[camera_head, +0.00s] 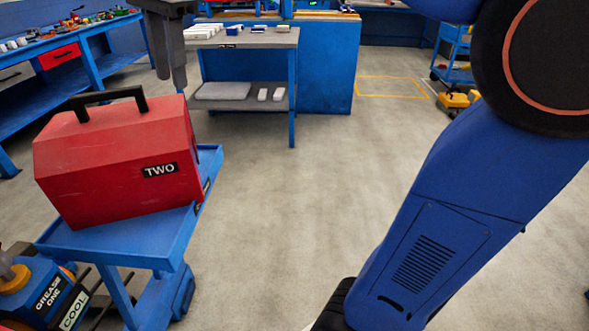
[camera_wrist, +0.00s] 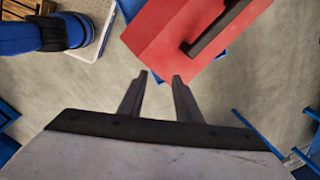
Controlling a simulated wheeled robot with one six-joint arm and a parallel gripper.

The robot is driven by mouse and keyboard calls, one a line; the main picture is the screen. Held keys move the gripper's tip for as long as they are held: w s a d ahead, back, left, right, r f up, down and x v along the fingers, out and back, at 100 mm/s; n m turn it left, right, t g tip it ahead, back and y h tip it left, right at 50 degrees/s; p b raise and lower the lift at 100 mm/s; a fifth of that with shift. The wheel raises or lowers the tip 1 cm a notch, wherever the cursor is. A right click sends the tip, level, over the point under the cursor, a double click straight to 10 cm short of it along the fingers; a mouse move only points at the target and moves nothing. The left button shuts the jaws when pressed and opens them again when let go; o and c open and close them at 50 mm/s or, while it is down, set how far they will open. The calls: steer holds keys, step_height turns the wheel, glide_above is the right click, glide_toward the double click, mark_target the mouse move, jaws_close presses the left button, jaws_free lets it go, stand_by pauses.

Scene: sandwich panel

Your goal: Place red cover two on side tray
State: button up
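The red cover (camera_head: 115,165) has a black handle on top and a "TWO" label. It sits on the blue side tray (camera_head: 160,245), turned slightly against the tray's edges. My gripper (camera_head: 172,82) hangs at the top of the head view, behind and above the cover, apart from it. Blue edges show beside the cover there.
A grey-topped bench (camera_head: 255,40) with white and blue pieces stands at the back. A workbench (camera_head: 60,50) with tools is at the left. A grease container (camera_head: 40,290) stands by the tray's lower left. The middle floor (camera_head: 290,210) is clear.

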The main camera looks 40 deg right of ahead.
steer(key=s+d+f+n+t, duration=0.1)
steer(key=s+d+f+n, duration=0.3)
steer(key=f, duration=0.5)
steer(key=s+d+f+n+t, duration=0.1)
steer(key=s+d+f+n, duration=0.4)
steer(key=s+f, duration=0.3)
steer(key=s+d+f+n+t, duration=0.1)
steer(key=s+d+f+n, duration=0.4)
steer(key=f, duration=0.7)
steer(key=shift+s+d+f+h, duration=0.25)
steer(key=shift+s+d+h, duration=0.05)
steer(key=shift+s+d, duration=0.15)
